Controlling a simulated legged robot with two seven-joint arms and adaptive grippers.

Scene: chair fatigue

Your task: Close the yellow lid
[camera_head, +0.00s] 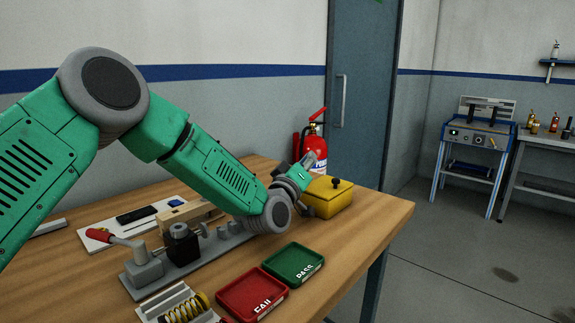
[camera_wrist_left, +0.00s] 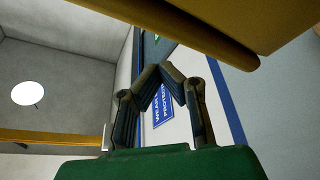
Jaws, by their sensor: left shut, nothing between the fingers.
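The yellow box (camera_head: 323,206) stands near the far right end of the wooden table. Its yellow lid (camera_head: 331,188), with a dark knob, appears to lie over the top; I cannot tell whether it is fully seated. My left gripper (camera_head: 306,162) is at the left side of the box, partly overlapping it in the head view. In the left wrist view its fingers (camera_wrist_left: 166,70) meet at the tips, shut and empty. A large yellow surface (camera_wrist_left: 205,32), likely part of the box or lid, is close above them; contact is unclear. My right gripper is not in view.
A red fire extinguisher (camera_head: 314,142) stands just behind the box. A green tray (camera_head: 293,263) and a red tray (camera_head: 251,295) lie at the table's front. A grey fixture (camera_head: 150,268) with a red-handled clamp is under my left arm. The table's right end is clear.

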